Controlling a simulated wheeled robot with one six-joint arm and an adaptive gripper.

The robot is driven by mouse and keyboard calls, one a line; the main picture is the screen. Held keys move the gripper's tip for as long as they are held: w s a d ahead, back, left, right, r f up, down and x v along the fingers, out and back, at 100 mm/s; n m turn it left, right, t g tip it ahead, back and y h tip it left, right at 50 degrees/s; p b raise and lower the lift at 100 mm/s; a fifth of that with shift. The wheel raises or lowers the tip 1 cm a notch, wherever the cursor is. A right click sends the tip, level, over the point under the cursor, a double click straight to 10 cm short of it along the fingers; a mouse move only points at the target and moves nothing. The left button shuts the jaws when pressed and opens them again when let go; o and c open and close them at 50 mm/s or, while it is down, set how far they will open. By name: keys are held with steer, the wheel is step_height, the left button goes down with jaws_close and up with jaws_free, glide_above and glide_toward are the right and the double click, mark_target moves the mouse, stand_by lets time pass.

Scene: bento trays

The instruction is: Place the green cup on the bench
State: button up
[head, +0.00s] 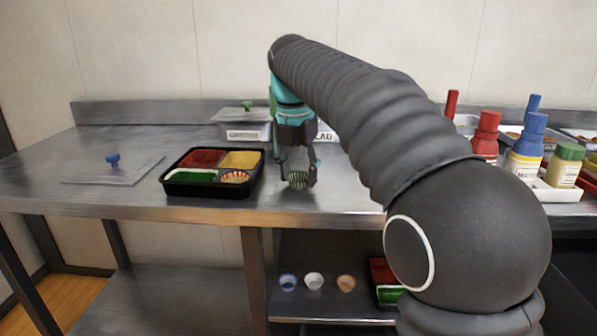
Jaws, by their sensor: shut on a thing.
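The green cup (298,181) is a small striped paper cup in the head view, near the front edge of the metal bench (330,212), to the right of the bento tray. My gripper (298,176) points down with its fingers around the cup and is shut on it. The cup's base is at or just above the bench top; I cannot tell if it touches.
A black bento tray (211,194) with coloured compartments and a red-striped cup (235,177) stands close left. A flat lid (114,171) lies farther left. Sauce bottles (527,148) stand right. Blue (288,282), white (314,281) and orange (346,283) cups sit on the shelf below.

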mark_target(296, 188)
steer(key=o, duration=0.7)
steer(key=shift+o, duration=0.2)
step_height(296, 188, up, 12)
steer(key=s+p, duration=0.1)
steer(key=p, duration=0.1)
steer(key=shift+a, duration=0.3)
steer(key=shift+s+d, duration=0.1)
steer(key=shift+s, duration=0.05)
